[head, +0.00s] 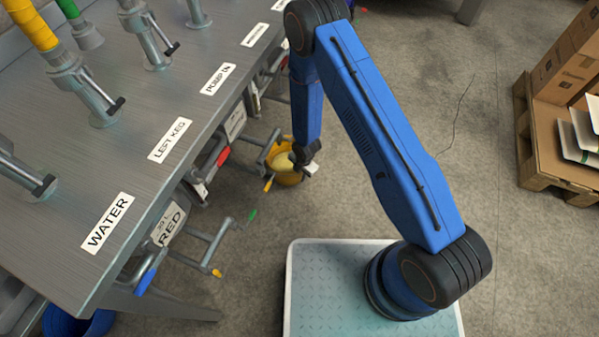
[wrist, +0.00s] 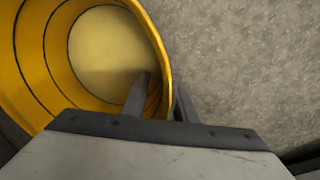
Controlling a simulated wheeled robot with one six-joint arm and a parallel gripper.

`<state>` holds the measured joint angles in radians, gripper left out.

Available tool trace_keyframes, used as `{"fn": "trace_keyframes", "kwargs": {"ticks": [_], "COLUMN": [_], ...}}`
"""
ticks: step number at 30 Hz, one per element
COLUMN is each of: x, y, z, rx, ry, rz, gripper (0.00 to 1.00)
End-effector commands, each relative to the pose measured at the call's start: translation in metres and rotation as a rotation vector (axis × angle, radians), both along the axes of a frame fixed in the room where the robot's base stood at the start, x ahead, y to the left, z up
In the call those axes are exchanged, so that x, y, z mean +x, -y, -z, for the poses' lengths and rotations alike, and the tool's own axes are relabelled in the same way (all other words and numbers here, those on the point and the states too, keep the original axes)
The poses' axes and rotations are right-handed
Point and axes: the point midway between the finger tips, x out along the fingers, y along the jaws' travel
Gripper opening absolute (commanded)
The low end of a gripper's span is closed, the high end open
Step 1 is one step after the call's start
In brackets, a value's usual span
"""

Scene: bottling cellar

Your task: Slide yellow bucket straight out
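The yellow bucket (head: 286,178) stands on the floor beside the steel bench, partly behind my gripper (head: 305,160) in the head view. In the wrist view the bucket (wrist: 37,62) fills the upper left, with pale yellowish contents (wrist: 105,45) inside. My gripper (wrist: 163,88) straddles the bucket's right rim, one finger inside and one outside. A gap shows between the inner finger and the wall, so the fingers look open around the rim. Whether the outer finger touches the wall I cannot tell.
The steel bench (head: 130,130) with labels, hoses and valve handles fills the left; pipes and handles stick out below its edge. A blue bucket (head: 78,325) stands under it at the lower left. A pallet (head: 535,165) with boxes is at the right.

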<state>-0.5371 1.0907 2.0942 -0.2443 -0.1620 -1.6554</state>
Motion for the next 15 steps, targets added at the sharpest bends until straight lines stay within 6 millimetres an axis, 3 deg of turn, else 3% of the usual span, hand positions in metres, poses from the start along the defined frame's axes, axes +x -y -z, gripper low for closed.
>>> {"fn": "trace_keyframes", "kwargs": {"ticks": [14,15], "x": [-0.0001,-0.0001], "y": [0.0013,0.0013], "z": [0.0086,0.0086], "rx": [0.000,0.000], "ry": [0.000,0.000], "rz": [-0.001,-0.001], "gripper": [0.25,0.16]}}
